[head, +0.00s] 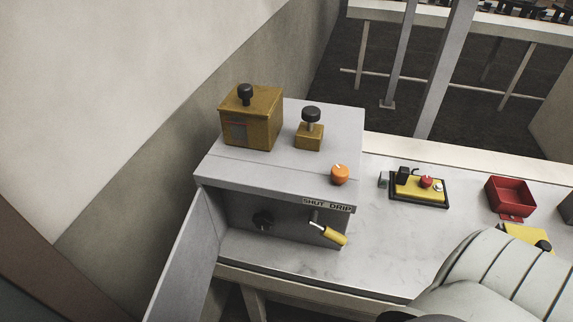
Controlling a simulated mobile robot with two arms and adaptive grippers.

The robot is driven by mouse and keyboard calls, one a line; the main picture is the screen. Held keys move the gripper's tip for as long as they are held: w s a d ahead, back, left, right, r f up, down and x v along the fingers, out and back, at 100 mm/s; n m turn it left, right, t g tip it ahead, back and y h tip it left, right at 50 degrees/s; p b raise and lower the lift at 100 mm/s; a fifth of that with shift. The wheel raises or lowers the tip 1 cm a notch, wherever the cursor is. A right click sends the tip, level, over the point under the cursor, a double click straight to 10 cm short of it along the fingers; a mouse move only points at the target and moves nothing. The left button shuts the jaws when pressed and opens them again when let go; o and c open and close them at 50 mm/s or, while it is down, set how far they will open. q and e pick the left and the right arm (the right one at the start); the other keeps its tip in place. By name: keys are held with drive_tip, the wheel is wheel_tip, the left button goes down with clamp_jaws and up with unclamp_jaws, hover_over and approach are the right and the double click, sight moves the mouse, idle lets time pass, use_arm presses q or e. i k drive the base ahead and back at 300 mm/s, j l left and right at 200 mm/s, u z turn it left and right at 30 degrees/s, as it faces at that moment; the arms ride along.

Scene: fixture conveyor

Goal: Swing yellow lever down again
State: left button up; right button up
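The yellow lever (334,237) is in the head view, inside the open front recess of the grey box (281,168), under a label that reads "SHUT DRIP". Its thin metal rod starts at the upper left and its yellow grip slants down to the right. No gripper touches it. My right arm (500,277), pale and ribbed, fills the lower right corner, but its gripper fingers do not show. My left gripper is not in view.
A brass box (251,117), a black-topped brass knob (310,127) and an orange knob (340,174) stand on top. A yellow control panel (420,187) and red bin (511,197) are at right. An open door panel (186,258) hangs at left.

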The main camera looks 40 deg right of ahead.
sight(328, 234)
drive_tip(key=z, duration=1.45)
